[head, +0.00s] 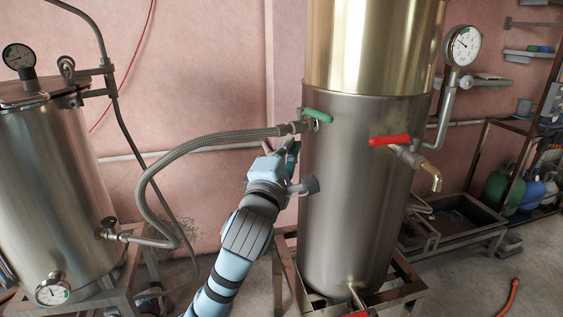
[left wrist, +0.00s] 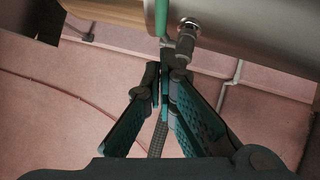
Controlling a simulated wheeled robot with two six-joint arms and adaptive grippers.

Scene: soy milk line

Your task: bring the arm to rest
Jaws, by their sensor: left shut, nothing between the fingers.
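My left arm reaches up from the bottom middle of the head view. Its gripper (head: 291,153) is beside the left side of the tall steel tank (head: 350,220), just below the green-handled valve (head: 317,115). In the left wrist view the two teal-padded fingers (left wrist: 164,82) meet at their tips with nothing seen between them. The green handle (left wrist: 161,18) and the hose fitting (left wrist: 186,38) are just beyond the tips. Whether the fingers touch the fitting or hose I cannot tell. My right gripper is in neither view.
A braided hose (head: 190,142) runs from the valve to a smaller steel tank (head: 60,190) at left. A red-handled valve (head: 390,140) with a brass spout (head: 433,176) and a gauge (head: 462,45) are on the tall tank's right. Free floor is at lower right.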

